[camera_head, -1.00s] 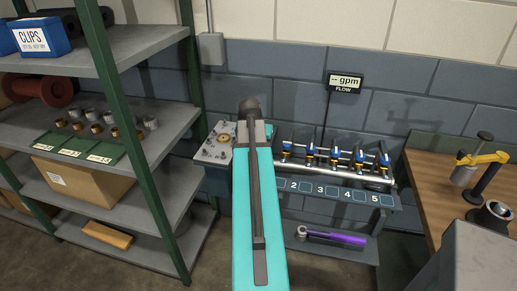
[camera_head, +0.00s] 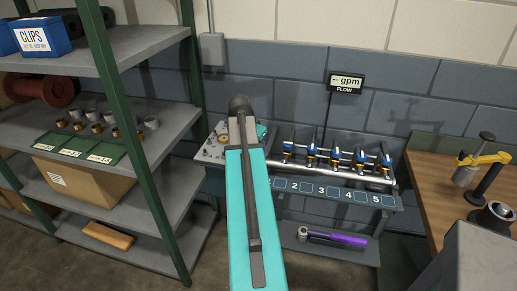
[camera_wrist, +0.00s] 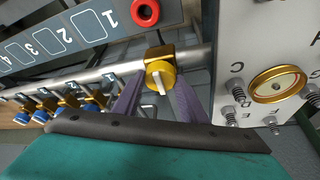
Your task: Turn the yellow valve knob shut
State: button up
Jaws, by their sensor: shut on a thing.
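The yellow valve knob (camera_wrist: 161,78) shows in the wrist view, on a brass body on the silver pipe (camera_wrist: 205,52), with a pale bar across its face. My gripper (camera_wrist: 158,92) has its two purple-grey fingers on either side of the knob and is shut on it. In the head view my arm hides both the knob and the gripper.
Several blue-handled valves (camera_head: 335,155) stand along the pipe above numbered labels. A panel with a brass dial (camera_wrist: 278,85) and studs is close on the right. The flow display (camera_head: 347,84) reads "-- gpm".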

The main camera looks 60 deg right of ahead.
jog(key=shift+w+a+f, duration=0.1)
jog(key=shift+a, duration=0.05)
jog(key=o, duration=1)
jog(key=shift+o, duration=0.2)
jog(key=b+v, duration=0.2)
jog(key=v, duration=1.2)
jog(key=shift+b, duration=0.35)
